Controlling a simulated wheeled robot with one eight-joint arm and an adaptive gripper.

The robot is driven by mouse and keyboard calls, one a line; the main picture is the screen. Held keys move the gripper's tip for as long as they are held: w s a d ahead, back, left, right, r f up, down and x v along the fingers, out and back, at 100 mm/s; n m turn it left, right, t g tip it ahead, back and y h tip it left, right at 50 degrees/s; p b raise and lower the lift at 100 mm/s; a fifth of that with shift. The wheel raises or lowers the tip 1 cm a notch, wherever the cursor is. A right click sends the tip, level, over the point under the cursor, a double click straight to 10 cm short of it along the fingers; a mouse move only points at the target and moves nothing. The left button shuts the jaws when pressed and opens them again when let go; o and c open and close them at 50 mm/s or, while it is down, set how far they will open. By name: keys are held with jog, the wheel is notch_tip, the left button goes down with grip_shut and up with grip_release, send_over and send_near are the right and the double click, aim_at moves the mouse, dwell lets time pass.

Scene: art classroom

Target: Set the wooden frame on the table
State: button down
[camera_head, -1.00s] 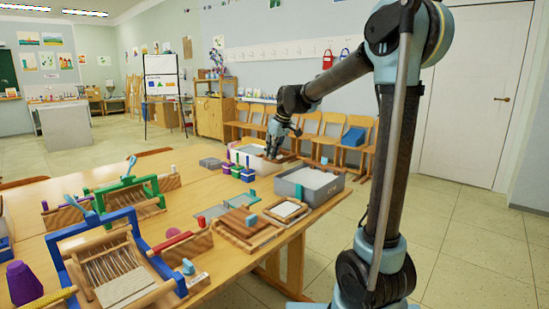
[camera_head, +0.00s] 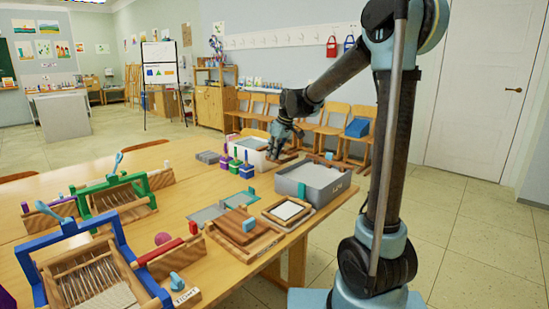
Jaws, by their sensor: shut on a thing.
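My gripper (camera_head: 274,153) is at the far right end of the table (camera_head: 167,202), by the right end of a pale tray. It is small in view and shut on a brown wooden piece (camera_head: 288,157), which looks like part of the wooden frame. My fingers and the tray hide most of it, and I cannot tell whether it touches the table. Another small wooden frame with a white panel (camera_head: 287,211) lies flat near the table's right edge.
The pale tray (camera_head: 250,157) and a grey tray (camera_head: 318,176) stand near my gripper. Purple-and-green blocks (camera_head: 234,163), a wooden board (camera_head: 238,228) and several weaving looms (camera_head: 92,270) crowd the table. Wooden chairs (camera_head: 330,125) line the wall behind.

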aim_at(275, 162)
jog(key=shift+f, duration=3.05)
jog(key=shift+s+f, duration=0.1)
jog(key=shift+f, duration=1.5)
dwell(0.8)
jog(key=c, duration=1.7)
grip_release()
jog(key=shift+o, duration=0.2)
jog(key=v, duration=1.2)
